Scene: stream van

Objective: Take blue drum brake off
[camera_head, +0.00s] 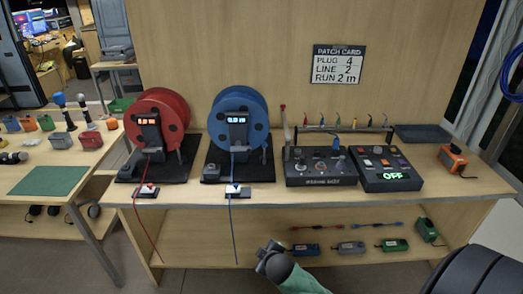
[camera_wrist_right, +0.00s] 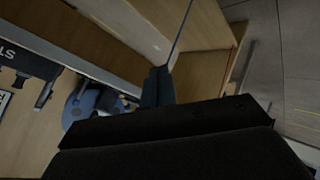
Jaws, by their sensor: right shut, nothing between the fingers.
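The blue drum (camera_head: 254,104) stands upright on a black base (camera_head: 258,172) on the bench, with a lit display on its front. A blue line runs from it through a small white-topped block (camera_head: 236,190) and hangs over the bench's front edge. Small parts sit at the drum's foot; I cannot tell which is the brake or how it is set. My right gripper (camera_head: 268,256) is in front of and below the bench edge, apart from the drum. In the right wrist view its dark fingers (camera_wrist_right: 157,87) are together and empty, with the blue drum (camera_wrist_right: 82,108) beyond. My left gripper is not in view.
A red drum (camera_head: 160,112) stands to the left. A black control box (camera_head: 318,180) and an OFF-lit panel (camera_head: 392,178) stand to the right. Small devices lie on the lower shelf (camera_head: 300,262). A side table with a green mat (camera_head: 48,180) is at left.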

